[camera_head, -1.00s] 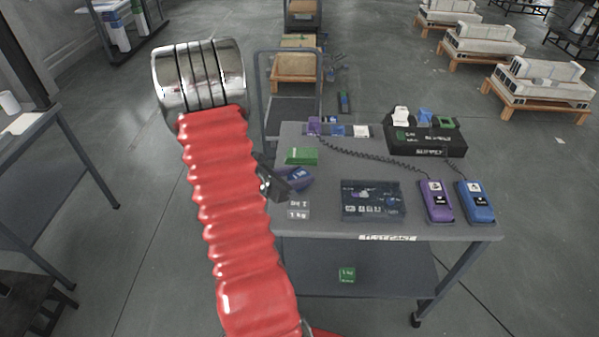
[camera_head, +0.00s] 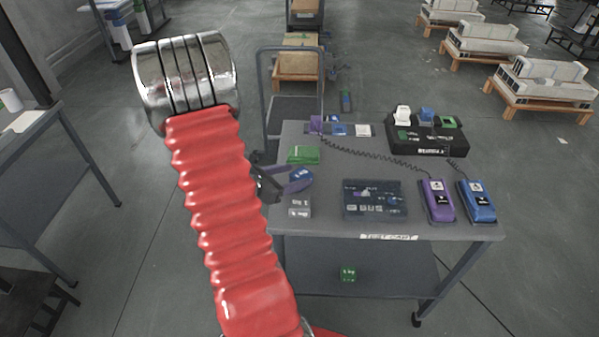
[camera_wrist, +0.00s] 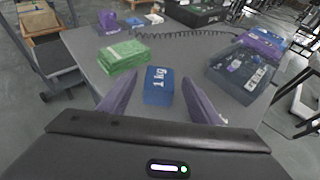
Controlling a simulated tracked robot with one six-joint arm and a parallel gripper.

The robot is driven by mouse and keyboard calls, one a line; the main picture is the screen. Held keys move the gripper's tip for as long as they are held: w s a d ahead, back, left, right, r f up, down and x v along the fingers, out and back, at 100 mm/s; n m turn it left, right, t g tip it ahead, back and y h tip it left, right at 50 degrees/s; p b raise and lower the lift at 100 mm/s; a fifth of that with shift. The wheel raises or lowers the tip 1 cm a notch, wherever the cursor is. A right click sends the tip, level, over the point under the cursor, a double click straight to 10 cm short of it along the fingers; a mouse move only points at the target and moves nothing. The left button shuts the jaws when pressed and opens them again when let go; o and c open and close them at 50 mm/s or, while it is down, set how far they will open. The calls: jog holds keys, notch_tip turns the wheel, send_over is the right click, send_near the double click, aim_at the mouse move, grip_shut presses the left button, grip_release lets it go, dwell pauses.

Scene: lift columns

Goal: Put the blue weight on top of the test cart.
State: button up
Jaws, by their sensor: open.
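The blue weight (camera_head: 301,174), marked 1 kg, rests on the grey top of the test cart (camera_head: 330,224). It also shows in the wrist view (camera_wrist: 157,87), upright on that surface. My gripper (camera_wrist: 160,78) is open, with one purple finger on each side of the weight. A narrow gap shows between the weight and each finger, so it is not gripped. In the head view my arm hides part of the cart's left edge.
A green block (camera_head: 303,155) lies just behind the blue weight, and a grey weight (camera_head: 299,207) stands in front. A dark panel (camera_head: 374,199), purple and blue handsets and a black supply box (camera_head: 428,138) occupy the right. A green weight (camera_head: 348,274) sits on the lower shelf.

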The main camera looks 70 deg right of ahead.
jog(key=v, duration=0.8)
jog(key=shift+w+a+r, duration=0.1)
jog(key=shift+w+a, duration=0.05)
jog(key=shift+a, duration=0.05)
dwell(0.5)
jog(key=shift+a+r, duration=0.2)
jog(key=w+a+r+m+t+y, duration=0.3)
jog(key=a+r+m+t, duration=0.1)
jog(key=a, duration=1)
jog(key=w+a+r+m+t+y, duration=0.3)
jog(key=a+r, duration=0.4)
jog(key=a, duration=0.7)
jog(key=w+a+r+m+t+y, duration=0.4)
jog(key=a+r+t+y, duration=0.1)
jog(key=a, duration=1)
jog(key=shift+w+r+m+t, duration=0.3)
jog(key=shift+w+r+t, duration=0.1)
jog(key=shift+r, duration=0.1)
jog(key=shift+a, duration=0.1)
